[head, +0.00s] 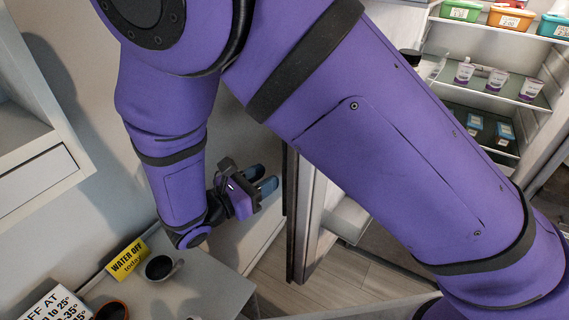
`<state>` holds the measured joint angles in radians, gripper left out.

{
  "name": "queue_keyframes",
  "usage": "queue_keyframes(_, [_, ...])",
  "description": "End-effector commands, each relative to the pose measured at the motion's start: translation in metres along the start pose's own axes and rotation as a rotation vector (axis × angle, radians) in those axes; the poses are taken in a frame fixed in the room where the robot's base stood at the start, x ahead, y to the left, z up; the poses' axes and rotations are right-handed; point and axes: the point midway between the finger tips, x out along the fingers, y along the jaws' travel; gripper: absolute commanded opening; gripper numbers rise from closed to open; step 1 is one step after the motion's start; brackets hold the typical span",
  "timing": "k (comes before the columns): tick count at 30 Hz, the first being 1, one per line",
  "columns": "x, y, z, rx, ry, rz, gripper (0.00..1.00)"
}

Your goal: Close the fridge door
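The fridge (548,110) stands open at the right, its lit shelves in view. Its door (312,225) is swung out and seen nearly edge-on in the middle, with a dark outer edge and a white bin on its inner side. My purple arm hides the door's upper part and the hinge area. My gripper (267,179) is left of the door, on its outer side, with its fingers pointing toward it. The two blue-tipped fingers are apart with nothing between them. A gap shows between the fingertips and the door's dark edge; I cannot tell its depth.
A counter (215,290) at lower left holds a dark mug (160,267), a yellow sign (127,259) and a white sign (55,306). A white cabinet (40,185) juts out at left. Tubs and cups stand on the fridge shelves. Wooden floor (350,270) shows below the door.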

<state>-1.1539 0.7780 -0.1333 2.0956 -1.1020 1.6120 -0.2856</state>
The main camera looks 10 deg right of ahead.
Motion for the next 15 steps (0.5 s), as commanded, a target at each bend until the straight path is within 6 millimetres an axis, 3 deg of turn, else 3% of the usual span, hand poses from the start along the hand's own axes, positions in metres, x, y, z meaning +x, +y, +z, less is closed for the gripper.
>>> queue_keyframes(6, [0.038, -0.001, 0.0, 0.0, 0.001, -0.003, 0.39])
queue_keyframes(15, [0.062, 0.0, 0.0, 0.0, 0.001, -0.001, 0.39])
